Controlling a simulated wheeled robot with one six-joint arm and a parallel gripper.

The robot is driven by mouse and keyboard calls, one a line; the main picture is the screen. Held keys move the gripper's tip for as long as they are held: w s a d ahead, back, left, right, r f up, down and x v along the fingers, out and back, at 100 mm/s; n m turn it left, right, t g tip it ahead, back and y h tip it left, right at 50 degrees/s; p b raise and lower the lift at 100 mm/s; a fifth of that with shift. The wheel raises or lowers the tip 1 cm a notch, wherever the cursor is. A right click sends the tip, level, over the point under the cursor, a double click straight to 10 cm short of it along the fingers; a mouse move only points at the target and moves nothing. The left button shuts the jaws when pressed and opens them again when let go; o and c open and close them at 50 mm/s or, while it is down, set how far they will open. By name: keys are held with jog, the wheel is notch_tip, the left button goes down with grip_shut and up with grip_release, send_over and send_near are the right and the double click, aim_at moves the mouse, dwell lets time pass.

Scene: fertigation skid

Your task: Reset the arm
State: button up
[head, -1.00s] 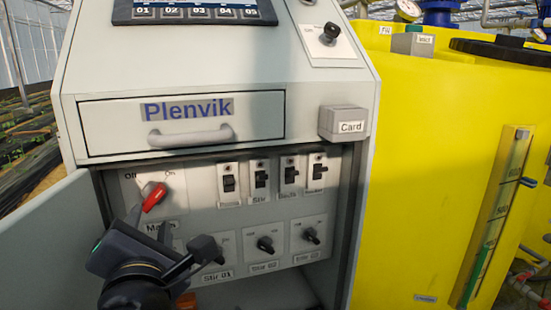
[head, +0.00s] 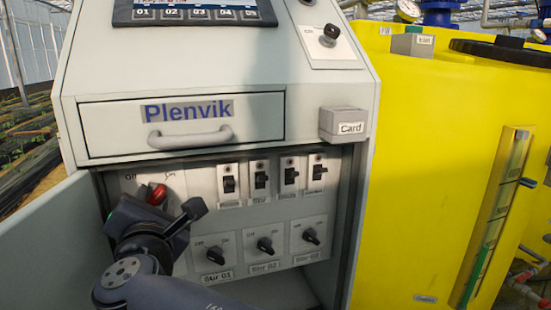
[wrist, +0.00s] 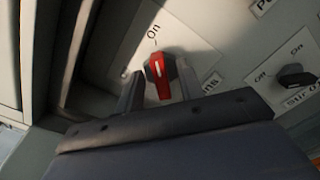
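The red main switch handle (head: 157,194) is on the upper left of the switch panel, its lower part hidden behind my gripper. In the wrist view the red handle (wrist: 158,76) stands between the two fingers of my gripper (wrist: 158,84), with a gap showing on each side. Its pale-marked end points roughly toward the "On" label. My gripper is open around the handle; I cannot tell whether a finger touches it. In the head view my wrist covers the lower-left panel, including most of the main label.
Several black toggles (head: 260,180) are right of the handle, with three Stir knobs (head: 264,245) below. The open cabinet door (head: 45,245) bounds the left side. A drawer (head: 185,122) is above, and a yellow tank (head: 430,170) stands at the right.

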jog(key=n+p, duration=0.1)
jog(key=p, duration=0.1)
jog(key=n+p, duration=0.3)
jog(key=n, duration=0.1)
jog(key=shift+a+r+p, duration=0.15)
jog(key=shift+r+p, duration=0.15)
jog(key=shift+p, duration=0.1)
jog(key=shift+f+n+p, duration=0.15)
jog(key=shift+n+p, duration=0.65)
jog(key=shift+n, duration=0.1)
jog(key=shift+s+f, duration=0.1)
